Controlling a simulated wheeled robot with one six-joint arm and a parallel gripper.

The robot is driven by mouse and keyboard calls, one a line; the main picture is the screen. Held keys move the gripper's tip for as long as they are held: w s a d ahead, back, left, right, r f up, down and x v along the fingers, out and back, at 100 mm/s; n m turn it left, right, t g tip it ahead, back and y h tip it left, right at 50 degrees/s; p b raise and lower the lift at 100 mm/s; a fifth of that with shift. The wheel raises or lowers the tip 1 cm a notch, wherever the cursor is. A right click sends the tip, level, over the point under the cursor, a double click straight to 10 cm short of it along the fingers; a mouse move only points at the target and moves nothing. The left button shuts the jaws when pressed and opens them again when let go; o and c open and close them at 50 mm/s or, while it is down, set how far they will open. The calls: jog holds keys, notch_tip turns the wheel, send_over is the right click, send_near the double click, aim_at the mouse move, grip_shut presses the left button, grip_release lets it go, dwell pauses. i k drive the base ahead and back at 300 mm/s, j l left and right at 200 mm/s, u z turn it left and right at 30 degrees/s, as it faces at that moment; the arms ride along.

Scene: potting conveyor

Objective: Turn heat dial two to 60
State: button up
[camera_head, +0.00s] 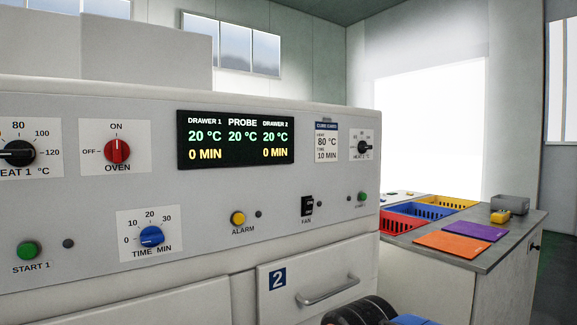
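Heat dial two (362,147) is a small black knob on a white scale plate at the right end of the grey front panel. Its label reads HEAT 2 °C. The scale numbers and the knob's exact setting are too small to read surely. The display (235,139) shows 20 °C and 0 MIN for drawer 2. My gripper is not in view. Black and blue rounded parts, probably of my arm, show at the bottom edge, below drawer 2 (290,278) and clear of the dial.
A card (326,141) left of the dial reads 80 °C, 10 MIN. A green button (362,196) sits below the dial, a black fan switch (307,206) lower left. The drawer's handle (328,290) sticks out. A side counter (520,232) with coloured bins stands right.

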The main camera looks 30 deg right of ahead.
aim_at(362, 147)
jog(key=k+j+z, duration=0.1)
jog(key=z, duration=1)
